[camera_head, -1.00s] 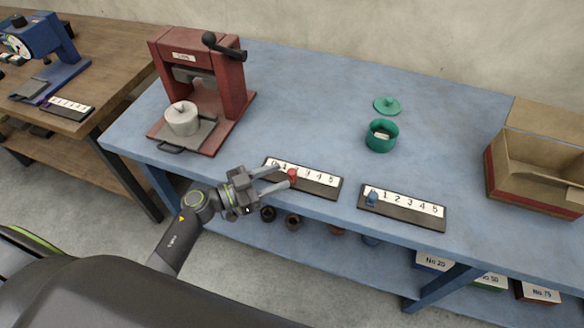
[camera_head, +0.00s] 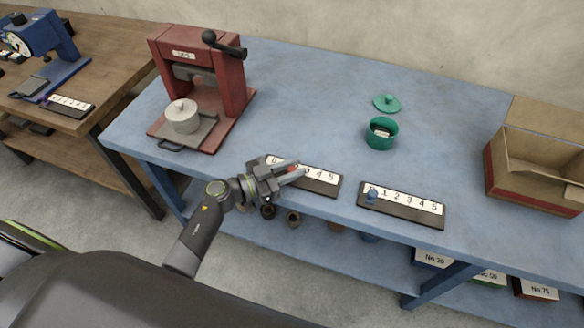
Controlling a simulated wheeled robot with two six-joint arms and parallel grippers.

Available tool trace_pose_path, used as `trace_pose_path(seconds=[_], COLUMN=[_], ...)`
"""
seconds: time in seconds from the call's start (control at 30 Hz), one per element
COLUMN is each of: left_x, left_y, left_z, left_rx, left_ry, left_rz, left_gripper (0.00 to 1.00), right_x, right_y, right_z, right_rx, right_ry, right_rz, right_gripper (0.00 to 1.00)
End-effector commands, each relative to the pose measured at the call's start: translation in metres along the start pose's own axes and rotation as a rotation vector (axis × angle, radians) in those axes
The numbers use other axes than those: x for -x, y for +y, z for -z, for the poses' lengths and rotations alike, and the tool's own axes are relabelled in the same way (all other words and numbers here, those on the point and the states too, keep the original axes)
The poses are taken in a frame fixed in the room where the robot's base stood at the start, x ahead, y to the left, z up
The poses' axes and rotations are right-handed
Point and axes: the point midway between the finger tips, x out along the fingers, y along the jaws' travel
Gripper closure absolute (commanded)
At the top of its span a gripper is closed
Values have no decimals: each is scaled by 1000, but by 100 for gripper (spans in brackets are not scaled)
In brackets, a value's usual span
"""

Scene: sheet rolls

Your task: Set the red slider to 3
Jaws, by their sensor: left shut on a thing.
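The red slider's black track with a white number strip (camera_head: 322,177) lies near the front edge of the blue table. The digit 0 shows at its left end, and 4 and 5 show at its right. My left gripper (camera_head: 298,172) reaches over the track from the front left, its fingers shut on the red slider (camera_head: 291,169). Only a little red shows between the fingers, around the strip's middle. The fingers cover the middle digits, so I cannot tell the exact number at the knob. My right gripper is not in view.
To the right, a similar track (camera_head: 402,206) carries a blue slider (camera_head: 372,195) near 0. A red press (camera_head: 232,85) stands at the left. A green cup (camera_head: 382,134), its lid (camera_head: 387,102) and an open cardboard box (camera_head: 540,170) are farther back and right.

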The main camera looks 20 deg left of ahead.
Motion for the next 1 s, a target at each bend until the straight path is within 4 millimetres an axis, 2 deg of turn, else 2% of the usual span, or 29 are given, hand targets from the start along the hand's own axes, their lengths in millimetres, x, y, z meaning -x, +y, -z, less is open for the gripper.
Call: trace_pose_path(seconds=[0.23, 0.53, 0.9, 0.93, 1.0], left_x=[0, -19, -22, -22, -22], left_y=[1, 19, 23, 23, 23], left_z=[0, 3, 0, 0, 0], left_rx=[1, 3, -1, -1, -1], left_ry=[0, -1, -1, -1, -1], left_rz=[0, 0, -1, -1, -1], left_gripper=[100, 100, 100, 77, 68], right_x=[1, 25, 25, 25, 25], right_y=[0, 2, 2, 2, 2], right_z=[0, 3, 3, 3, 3], right_rx=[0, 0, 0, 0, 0], right_ry=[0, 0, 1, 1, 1], right_rz=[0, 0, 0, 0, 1], right_gripper=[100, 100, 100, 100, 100])
